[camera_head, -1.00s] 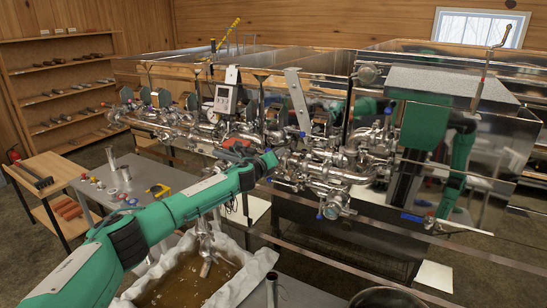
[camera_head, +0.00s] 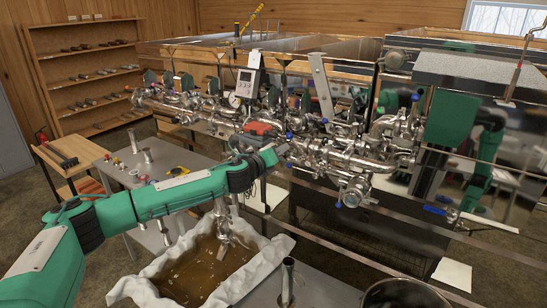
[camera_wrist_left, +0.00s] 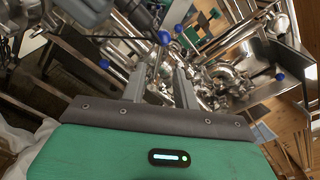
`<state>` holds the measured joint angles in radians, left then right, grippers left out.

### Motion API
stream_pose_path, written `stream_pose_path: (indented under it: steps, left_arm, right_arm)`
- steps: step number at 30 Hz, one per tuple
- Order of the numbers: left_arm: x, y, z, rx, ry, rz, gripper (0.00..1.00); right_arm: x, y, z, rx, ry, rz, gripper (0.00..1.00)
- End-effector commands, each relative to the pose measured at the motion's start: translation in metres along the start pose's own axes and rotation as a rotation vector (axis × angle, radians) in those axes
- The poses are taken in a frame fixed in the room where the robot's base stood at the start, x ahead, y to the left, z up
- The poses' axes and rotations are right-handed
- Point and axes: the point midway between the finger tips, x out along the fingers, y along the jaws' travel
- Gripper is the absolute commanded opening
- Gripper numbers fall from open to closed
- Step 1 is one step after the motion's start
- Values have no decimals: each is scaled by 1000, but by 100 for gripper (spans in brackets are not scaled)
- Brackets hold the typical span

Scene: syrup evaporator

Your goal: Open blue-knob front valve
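The metal valve manifold (camera_head: 355,160) runs along the front of the evaporator. Several blue knobs sit on it; a low front one (camera_head: 337,204) hangs at its lower edge, with others higher up (camera_head: 324,121). My left gripper (camera_head: 284,149) is at the middle of the manifold, up and left of the low front knob. In the left wrist view its two fingers (camera_wrist_left: 161,86) are apart with nothing held between them. Blue knobs show beyond the fingertips there (camera_wrist_left: 165,38), one to the left (camera_wrist_left: 104,63) and one to the right (camera_wrist_left: 280,76). My right gripper is not in view.
A tub with white cloth and brown liquid (camera_head: 280,249) stands below my left arm. A metal pot (camera_head: 402,293) is at the front. A blue-handled lever (camera_head: 434,210) sits at the right. A grey table (camera_head: 205,163) with small parts is behind the arm.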

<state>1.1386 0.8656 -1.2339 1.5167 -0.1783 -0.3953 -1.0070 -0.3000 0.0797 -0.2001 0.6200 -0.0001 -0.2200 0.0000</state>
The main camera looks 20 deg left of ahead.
Motion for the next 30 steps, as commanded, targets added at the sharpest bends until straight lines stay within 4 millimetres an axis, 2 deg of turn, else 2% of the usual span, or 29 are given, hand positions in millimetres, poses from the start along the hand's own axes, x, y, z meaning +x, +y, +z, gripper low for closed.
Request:
stream_pose_path:
  steps: [6, 16, 17, 20, 21, 22, 30]
  left_arm:
    - [-19, 1, 0, -1, 0, 1, 30]
    - [-22, 0, 0, -1, 0, 1, 30]
    - [-22, 0, 0, -1, 0, 1, 28]
    - [-20, -3, -4, -9, 1, -6, 9]
    - [-19, -7, -8, -19, 2, -15, 1]
    - [-18, -12, -11, -31, 1, -26, 0]
    - [-5, -82, -54, -272, -22, -180, 0]
  right_arm:
    - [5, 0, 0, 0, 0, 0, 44]
    - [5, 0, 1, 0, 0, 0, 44]
    - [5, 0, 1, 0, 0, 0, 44]
    - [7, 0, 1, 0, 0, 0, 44]
    - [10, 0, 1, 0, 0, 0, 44]
    - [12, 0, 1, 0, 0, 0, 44]
    - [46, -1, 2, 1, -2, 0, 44]
